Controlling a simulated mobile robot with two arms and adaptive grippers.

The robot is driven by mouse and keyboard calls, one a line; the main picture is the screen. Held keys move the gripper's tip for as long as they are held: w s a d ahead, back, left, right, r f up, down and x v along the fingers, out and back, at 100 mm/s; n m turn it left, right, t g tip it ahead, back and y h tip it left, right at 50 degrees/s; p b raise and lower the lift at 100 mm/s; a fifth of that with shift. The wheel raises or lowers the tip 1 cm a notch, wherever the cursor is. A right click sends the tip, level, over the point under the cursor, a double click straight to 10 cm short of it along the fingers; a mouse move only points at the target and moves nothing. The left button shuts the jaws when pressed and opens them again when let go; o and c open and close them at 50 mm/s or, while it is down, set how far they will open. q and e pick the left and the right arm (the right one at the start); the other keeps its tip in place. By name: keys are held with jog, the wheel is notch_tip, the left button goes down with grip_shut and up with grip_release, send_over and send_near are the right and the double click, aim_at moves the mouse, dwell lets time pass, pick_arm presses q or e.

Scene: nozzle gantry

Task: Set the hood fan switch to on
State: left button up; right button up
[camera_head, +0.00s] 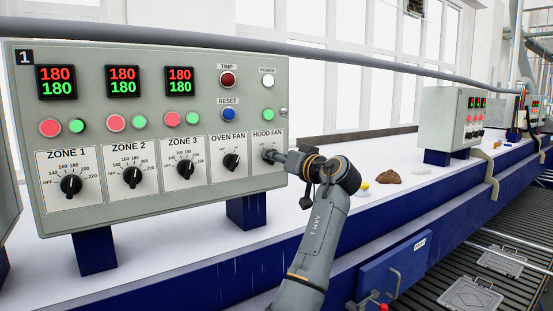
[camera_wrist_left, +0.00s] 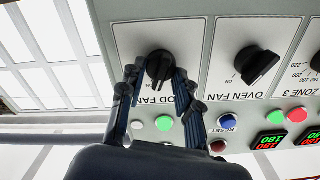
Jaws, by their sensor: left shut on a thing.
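The hood fan switch is a black rotary knob (camera_wrist_left: 160,63) on a white HOOD FAN plate (camera_head: 266,138) at the lower right of the grey control panel (camera_head: 200,60). My left gripper (camera_head: 276,157) reaches the knob from the right and hides most of it in the head view. In the left wrist view, which is upside down, the two fingers of my left gripper (camera_wrist_left: 160,76) are closed around the knob, one on each side. The knob's pointer direction is hard to tell. My right gripper is not in view.
The oven fan knob (camera_head: 231,161) sits just left of the hood fan plate. Zone knobs, coloured buttons and displays fill the rest of the panel. A white bench top (camera_head: 400,190) holds a brown lump (camera_head: 390,177) and a yellow item (camera_head: 365,185). A grey pipe crosses above the panel.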

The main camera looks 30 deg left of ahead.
pick_arm(q)
jog(key=shift+r+m, duration=0.2)
jog(key=shift+m, duration=0.7)
jog(key=o, duration=1.1)
jog(key=shift+c, duration=0.2)
jog(key=shift+o, duration=0.4)
jog(key=shift+w+f, duration=0.1)
jog(key=shift+d, duration=0.1)
jog(key=v, duration=1.2)
jog(key=shift+f, duration=0.15)
